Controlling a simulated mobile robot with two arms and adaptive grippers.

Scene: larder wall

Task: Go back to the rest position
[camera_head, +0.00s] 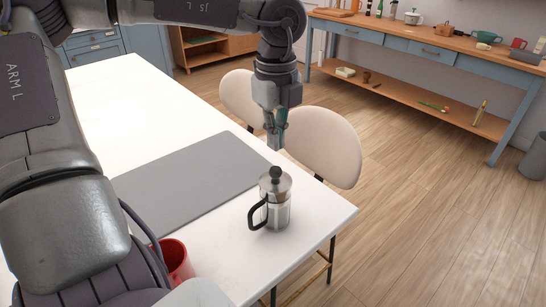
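My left arm comes in from the left and bends down over the white table (118,88). My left gripper (276,140) hangs pointing down, above and behind a French press (277,205) and apart from it. The gripper looks narrow from this side, and I cannot tell whether its fingers are open or shut. No held object shows at it. The French press stands upright near the table's right corner, with a black knob and a black handle to the left. My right gripper is not in view.
A grey mat (185,185) lies on the table left of the press. A red container (176,262) is partly hidden by my arm. Two beige chairs (325,146) stand along the far side. A blue and wood workbench (432,50) is at the back right. Open wooden floor lies to the right.

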